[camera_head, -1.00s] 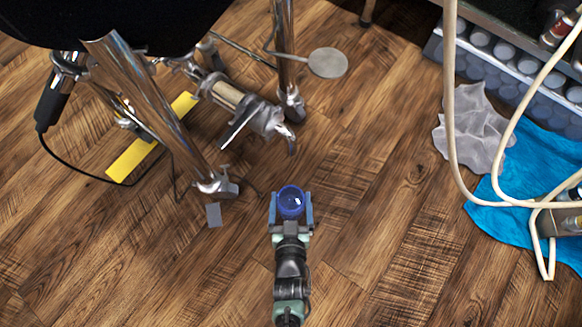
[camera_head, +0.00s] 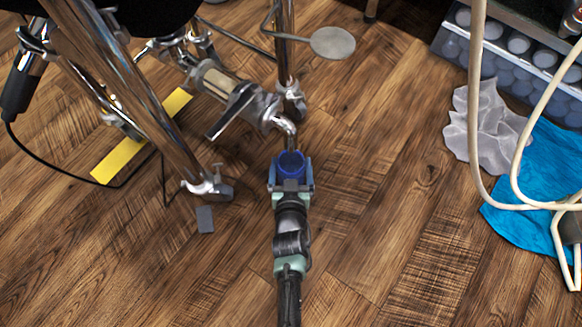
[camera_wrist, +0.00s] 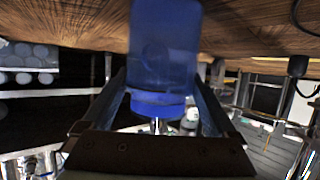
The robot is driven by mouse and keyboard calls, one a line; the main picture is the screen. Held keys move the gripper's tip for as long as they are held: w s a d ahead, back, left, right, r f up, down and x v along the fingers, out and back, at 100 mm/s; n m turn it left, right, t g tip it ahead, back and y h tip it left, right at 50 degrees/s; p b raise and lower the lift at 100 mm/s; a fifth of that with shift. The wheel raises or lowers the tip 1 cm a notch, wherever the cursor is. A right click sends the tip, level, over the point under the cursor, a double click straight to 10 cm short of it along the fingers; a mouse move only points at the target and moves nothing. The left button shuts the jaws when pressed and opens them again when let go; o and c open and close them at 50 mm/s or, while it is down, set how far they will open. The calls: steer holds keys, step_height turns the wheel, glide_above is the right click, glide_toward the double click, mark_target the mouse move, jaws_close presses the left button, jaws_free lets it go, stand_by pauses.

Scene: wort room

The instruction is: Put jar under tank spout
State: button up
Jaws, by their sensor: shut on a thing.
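The blue jar (camera_head: 291,160) is between the fingers of my gripper (camera_head: 290,176), which is shut on it. In the wrist view the translucent blue jar (camera_wrist: 164,50) fills the space between the two fingers (camera_wrist: 160,108). In the head view the metal tank spout (camera_head: 287,127) curves down just above the jar in the picture, and the two look very close. I cannot tell whether the spout's tip is over the jar's mouth or touching it. The dark tank (camera_head: 110,8) shows at the top left on shiny metal legs.
A metal tank leg (camera_head: 130,95) stands left of the gripper, and another leg (camera_head: 286,45) stands behind the spout. A blue cloth (camera_head: 545,180), a grey cloth (camera_head: 485,125) and pale hoses (camera_head: 475,100) are at the right. The wooden floor between is clear.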

steer(key=shift+r, duration=0.1)
steer(key=o, duration=1.4)
steer(key=shift+f, duration=0.2)
steer(key=shift+s+r, duration=0.1)
steer(key=shift+r, duration=0.15)
steer(key=p+v, duration=0.7)
steer(key=v, duration=0.4)
steer(key=shift+s+p, duration=0.3)
steer(key=shift+s, duration=0.05)
